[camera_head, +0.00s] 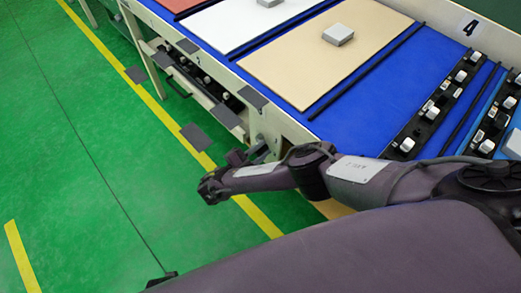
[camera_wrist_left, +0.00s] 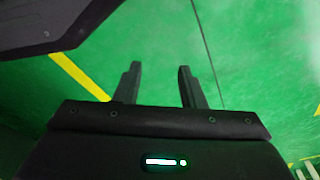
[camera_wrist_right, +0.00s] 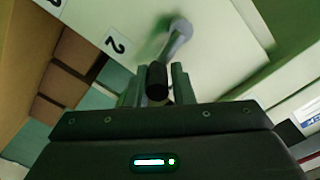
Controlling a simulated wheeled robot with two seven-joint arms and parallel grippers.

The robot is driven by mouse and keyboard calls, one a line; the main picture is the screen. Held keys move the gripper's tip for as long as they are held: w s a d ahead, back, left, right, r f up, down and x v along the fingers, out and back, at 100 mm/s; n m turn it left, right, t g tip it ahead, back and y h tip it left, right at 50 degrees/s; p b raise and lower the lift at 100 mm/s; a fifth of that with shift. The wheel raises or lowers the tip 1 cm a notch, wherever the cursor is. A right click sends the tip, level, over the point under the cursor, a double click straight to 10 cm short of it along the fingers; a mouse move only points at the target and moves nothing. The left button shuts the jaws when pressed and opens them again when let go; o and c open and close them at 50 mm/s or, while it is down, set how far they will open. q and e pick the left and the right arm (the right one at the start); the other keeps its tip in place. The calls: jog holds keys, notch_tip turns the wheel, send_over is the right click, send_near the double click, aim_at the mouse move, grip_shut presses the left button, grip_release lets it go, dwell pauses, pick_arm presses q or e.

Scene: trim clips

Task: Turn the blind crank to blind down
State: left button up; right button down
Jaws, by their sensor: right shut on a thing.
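My right gripper (camera_wrist_right: 162,85) is shut on the dark cylindrical crank handle (camera_wrist_right: 157,84) in the right wrist view. The crank's grey arm (camera_wrist_right: 180,36) runs up from the handle toward a pale panel, with a blurred patch beside it. In the head view my right gripper (camera_head: 250,154) is small and dark at the side of the workbench; the crank is hard to make out there. My left gripper (camera_wrist_left: 158,85) is open and empty above the green floor in the left wrist view. I cannot clearly make out the blind in any view.
The workbench (camera_head: 285,119) has a blue top with flat panels (camera_head: 270,65) and a black rail of clips (camera_head: 435,112). The green floor (camera_head: 80,170) at the left is open, with yellow lines.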

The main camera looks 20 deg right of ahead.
jog(key=shift+f, duration=0.15)
jog(key=shift+f+m, duration=0.1)
jog(key=shift+m, duration=0.2)
jog(key=shift+s+f+m, duration=0.1)
jog(key=shift+f+m, duration=0.05)
jog(key=shift+m, duration=0.15)
jog(key=f+m+b, duration=0.1)
jog(key=m, duration=0.1)
jog(key=shift+f+m+b, duration=0.15)
jog(key=shift+m+b, duration=0.15)
jog(key=shift+m, duration=0.1)
pick_arm(q)
notch_tip(320, 180, up, 7)
jog(key=w+d+b, duration=0.1)
jog(key=w+d, duration=0.1)
jog(key=shift+w, duration=0.4)
pick_arm(e)
jog(key=shift+f+m, duration=0.2)
jog(key=shift+m, duration=0.5)
jog(key=shift+f+m, duration=0.2)
jog(key=shift+m, duration=0.5)
jog(key=c, duration=1.3)
grip_release()
jog(key=shift+w, duration=0.2)
